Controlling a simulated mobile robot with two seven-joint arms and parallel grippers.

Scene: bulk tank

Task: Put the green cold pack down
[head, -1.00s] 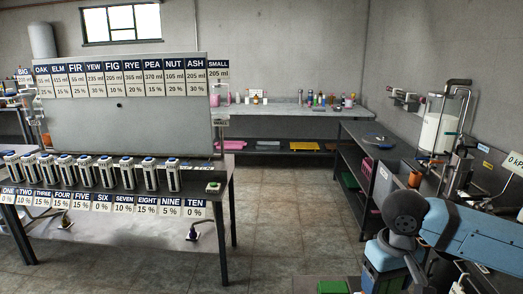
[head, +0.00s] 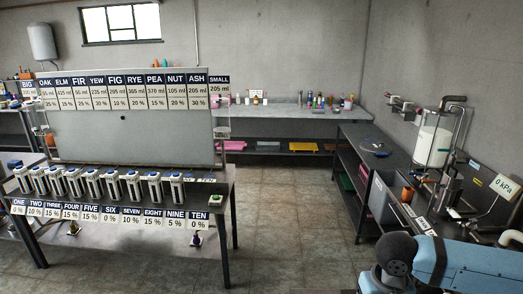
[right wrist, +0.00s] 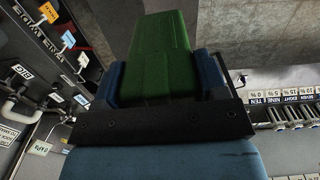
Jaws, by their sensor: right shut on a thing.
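The green cold pack (right wrist: 160,60) shows in the right wrist view as a green block. My right gripper (right wrist: 163,72) is shut on it, with a blue finger on each side. The pack extends out beyond the fingertips. In the head view my right arm comes in at the lower right, and its gripper and the pack are below the picture's edge. My left gripper is in neither view.
A bench with several numbered units (head: 121,187) and a label board (head: 125,125) stands at left. A side bench (head: 375,157) and a tank (head: 433,140) stand at right. Open floor (head: 290,225) lies between them.

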